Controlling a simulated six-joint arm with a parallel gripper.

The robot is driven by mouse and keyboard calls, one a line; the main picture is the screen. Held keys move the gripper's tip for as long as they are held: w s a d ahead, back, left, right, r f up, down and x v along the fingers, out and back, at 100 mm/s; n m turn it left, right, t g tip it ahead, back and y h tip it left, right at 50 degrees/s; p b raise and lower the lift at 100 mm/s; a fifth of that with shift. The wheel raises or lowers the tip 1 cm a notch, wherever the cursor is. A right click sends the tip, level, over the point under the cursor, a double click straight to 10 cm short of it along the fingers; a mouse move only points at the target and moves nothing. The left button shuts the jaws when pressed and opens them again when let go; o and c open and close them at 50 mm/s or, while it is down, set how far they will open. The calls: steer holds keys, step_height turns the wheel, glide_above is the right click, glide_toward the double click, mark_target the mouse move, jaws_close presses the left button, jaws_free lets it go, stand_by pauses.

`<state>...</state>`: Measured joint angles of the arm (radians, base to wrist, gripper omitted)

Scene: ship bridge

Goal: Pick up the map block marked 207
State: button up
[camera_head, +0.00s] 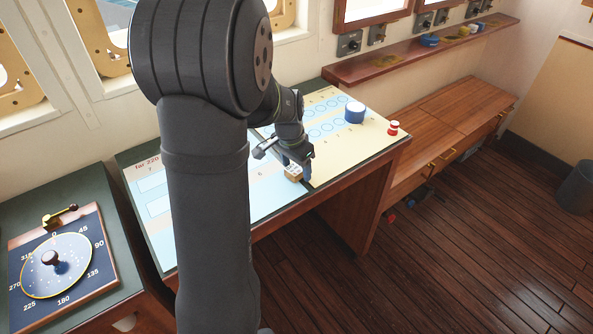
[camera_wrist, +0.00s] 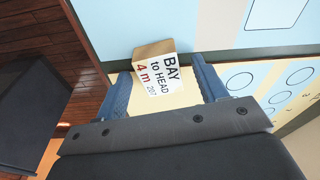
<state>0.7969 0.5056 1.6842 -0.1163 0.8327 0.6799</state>
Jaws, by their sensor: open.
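The map block (camera_wrist: 158,72) is a small tan block with a white printed face reading "BAY to HEAD 4 m 207". In the wrist view it lies between the blue fingers of my gripper (camera_wrist: 165,80), which is open, with a gap visible beside the fingers. In the head view the block (camera_head: 293,174) sits on the chart table near the seam between its two sheets. My gripper (camera_head: 297,168) is right over it, and part of the block is hidden by the fingers.
A blue round container (camera_head: 355,112) and a small red-and-white piece (camera_head: 393,128) stand on the chart table (camera_head: 350,155) toward the right. A compass dial panel (camera_head: 60,268) is at the lower left. A red-brown shelf (camera_head: 420,52) runs along the back wall.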

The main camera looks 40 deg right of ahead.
steer(key=c, duration=1.1)
steer(key=shift+o, duration=0.2)
steer(key=shift+r, duration=0.1)
